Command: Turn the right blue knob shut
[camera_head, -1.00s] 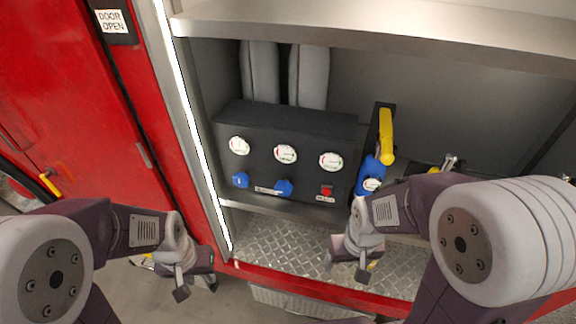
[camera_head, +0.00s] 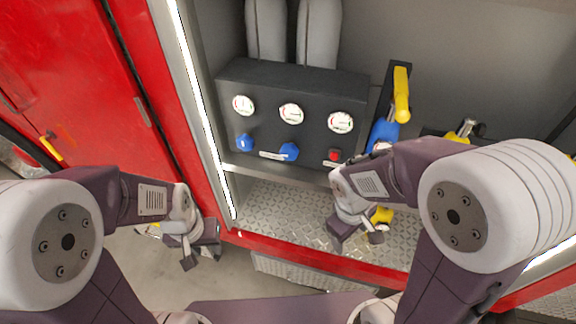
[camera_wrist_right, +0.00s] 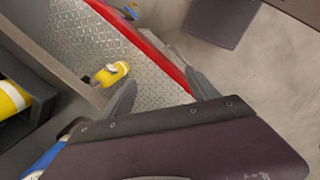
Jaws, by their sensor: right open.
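The right blue knob (camera_head: 289,151) sits low on the front of a black gauge panel (camera_head: 268,128), under the middle gauge. The left blue knob (camera_head: 245,142) is to its left, and a red button (camera_head: 334,155) is to its right. My right gripper (camera_head: 358,234) is open and empty, below and to the right of the right blue knob, apart from it. In the right wrist view its two fingers (camera_wrist_right: 162,95) are spread with nothing between them; the knob is not seen there. My left gripper (camera_head: 201,256) looks open and empty, outside the compartment at lower left.
A blue part with a yellow handle (camera_head: 401,95) stands right of the panel. A yellow item (camera_wrist_right: 112,73) lies near the checkered metal floor (camera_head: 282,208). The red sill (camera_head: 285,251) edges the compartment. The compartment's left wall is close to the left knob.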

